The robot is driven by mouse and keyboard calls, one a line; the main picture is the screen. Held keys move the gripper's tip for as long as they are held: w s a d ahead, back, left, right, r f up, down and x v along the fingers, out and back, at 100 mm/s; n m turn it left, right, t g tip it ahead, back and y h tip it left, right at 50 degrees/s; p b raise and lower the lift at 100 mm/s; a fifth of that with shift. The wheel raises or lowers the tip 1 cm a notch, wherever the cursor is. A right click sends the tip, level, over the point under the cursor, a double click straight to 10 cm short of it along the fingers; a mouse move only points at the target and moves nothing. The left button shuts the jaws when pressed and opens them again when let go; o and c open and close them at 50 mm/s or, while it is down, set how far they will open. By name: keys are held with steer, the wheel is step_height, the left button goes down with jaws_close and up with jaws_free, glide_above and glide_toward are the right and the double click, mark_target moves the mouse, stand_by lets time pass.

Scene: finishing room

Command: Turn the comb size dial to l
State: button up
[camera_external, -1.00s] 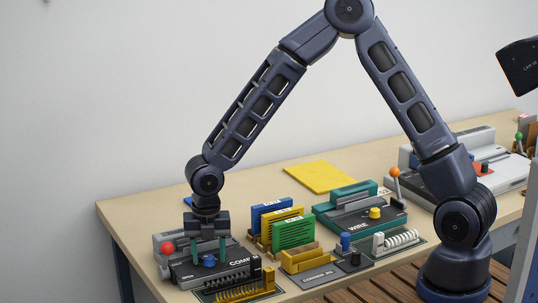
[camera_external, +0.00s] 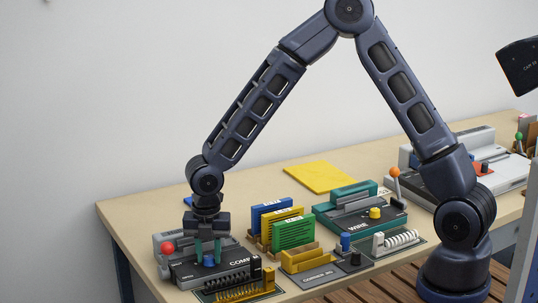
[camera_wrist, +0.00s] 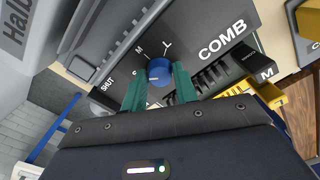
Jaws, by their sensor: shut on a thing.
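The comb machine (camera_external: 190,270) is a dark grey unit at the front left of the bench. Its size dial is a small blue knob (camera_wrist: 160,71) on the top face, also seen in the external view (camera_external: 209,261). In the wrist view the letters M and L (camera_wrist: 167,46) are printed above the dial, L slightly to the right and M to the left. My gripper (camera_external: 208,253) points down, its two teal fingers shut on opposite sides of the dial. I cannot make out clearly which letter the dial's mark points at.
A red-knobbed lever (camera_external: 167,247) stands left of the dial. A gold comb (camera_external: 240,290) lies in front of the machine. A rack of blue, yellow and green pieces (camera_external: 290,233) and the teal WIRE machine (camera_external: 345,215) stand to the right.

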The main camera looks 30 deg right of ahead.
mark_target(206, 261)
steer(key=m, duration=0.5)
steer(key=shift+m, duration=0.3)
steer(key=m, duration=1)
steer(key=shift+m, duration=0.4)
steer(key=m, duration=0.5)
steer(key=shift+m, duration=0.3)
steer(key=o, duration=1)
steer(key=shift+c, duration=0.2)
step_height(206, 261, up, 11)
